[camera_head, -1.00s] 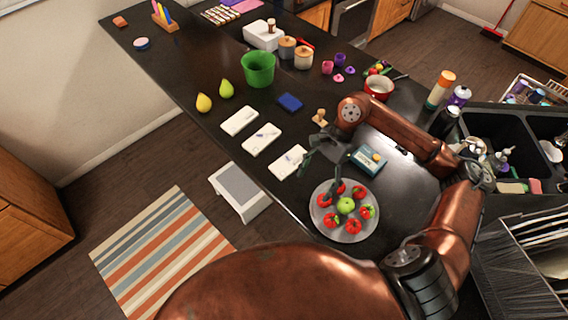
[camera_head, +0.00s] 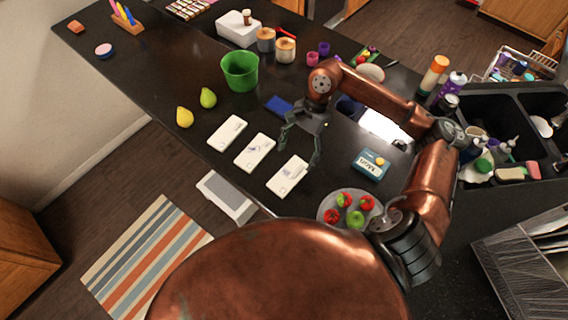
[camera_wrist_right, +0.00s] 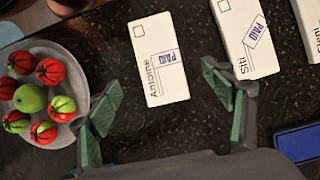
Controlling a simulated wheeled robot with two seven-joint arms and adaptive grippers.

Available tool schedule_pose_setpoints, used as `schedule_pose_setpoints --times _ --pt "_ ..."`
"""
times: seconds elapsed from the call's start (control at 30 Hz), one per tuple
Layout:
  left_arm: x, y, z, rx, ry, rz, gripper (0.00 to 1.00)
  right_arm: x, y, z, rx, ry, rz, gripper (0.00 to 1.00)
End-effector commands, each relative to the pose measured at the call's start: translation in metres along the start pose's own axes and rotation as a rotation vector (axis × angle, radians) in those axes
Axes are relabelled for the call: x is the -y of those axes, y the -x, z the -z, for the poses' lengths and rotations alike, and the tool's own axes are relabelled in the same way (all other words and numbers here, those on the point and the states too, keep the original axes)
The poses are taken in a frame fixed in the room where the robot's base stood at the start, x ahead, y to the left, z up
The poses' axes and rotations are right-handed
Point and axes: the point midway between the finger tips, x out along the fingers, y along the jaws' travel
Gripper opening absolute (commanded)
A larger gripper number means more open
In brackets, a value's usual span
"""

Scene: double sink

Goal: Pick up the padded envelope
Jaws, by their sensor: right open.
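Three flat white envelopes lie in a row along the counter's near edge. The nearest one, marked "Antoine" with a PAID stamp (camera_head: 288,176), shows in the wrist view (camera_wrist_right: 158,60). The middle one, marked "Siti" (camera_head: 254,153), also shows there (camera_wrist_right: 245,40). The third (camera_head: 228,132) is partly cut off at the wrist view's right edge (camera_wrist_right: 310,25). I cannot tell which is padded. My right gripper (camera_head: 300,154) is open and empty above the counter beside the envelopes; in the wrist view its fingers (camera_wrist_right: 160,75) straddle the "Antoine" envelope. My left gripper is not in view.
A plate (camera_head: 328,215) of tomatoes and a green apple stands to the right of the envelopes. A teal tin (camera_head: 371,163) and a dark blue item (camera_head: 278,105) lie close by. A green bucket (camera_head: 240,72) and two pears (camera_head: 185,117) stand to the left.

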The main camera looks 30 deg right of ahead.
Motion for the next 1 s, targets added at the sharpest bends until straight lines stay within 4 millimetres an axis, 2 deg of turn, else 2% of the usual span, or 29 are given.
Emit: schedule_pose_setpoints --times 0.13,0.33,0.43,0.57,0.7,0.8,0.9,1.0 --pt "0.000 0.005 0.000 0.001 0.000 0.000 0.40 -0.004 -0.012 0.001 0.003 -0.008 -0.001 0.74" --pt "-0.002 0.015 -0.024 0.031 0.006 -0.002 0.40 -0.008 -0.030 0.004 0.003 -0.018 0.003 0.74" --pt "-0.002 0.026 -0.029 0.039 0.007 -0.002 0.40 -0.008 -0.044 0.005 0.006 -0.019 0.003 0.74" --pt "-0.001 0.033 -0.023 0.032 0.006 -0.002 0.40 -0.007 -0.063 0.006 0.004 -0.019 0.005 0.74" --pt "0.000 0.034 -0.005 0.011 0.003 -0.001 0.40 -0.006 -0.074 0.007 0.002 -0.016 0.006 0.74" --pt "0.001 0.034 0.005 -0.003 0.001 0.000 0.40 -0.005 -0.076 0.008 0.000 -0.015 0.006 0.74" --pt "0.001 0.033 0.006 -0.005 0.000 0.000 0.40 -0.005 -0.076 0.008 0.000 -0.015 0.006 0.74" --pt "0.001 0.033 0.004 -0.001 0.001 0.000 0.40 -0.005 -0.076 0.008 0.000 -0.014 0.005 0.68"
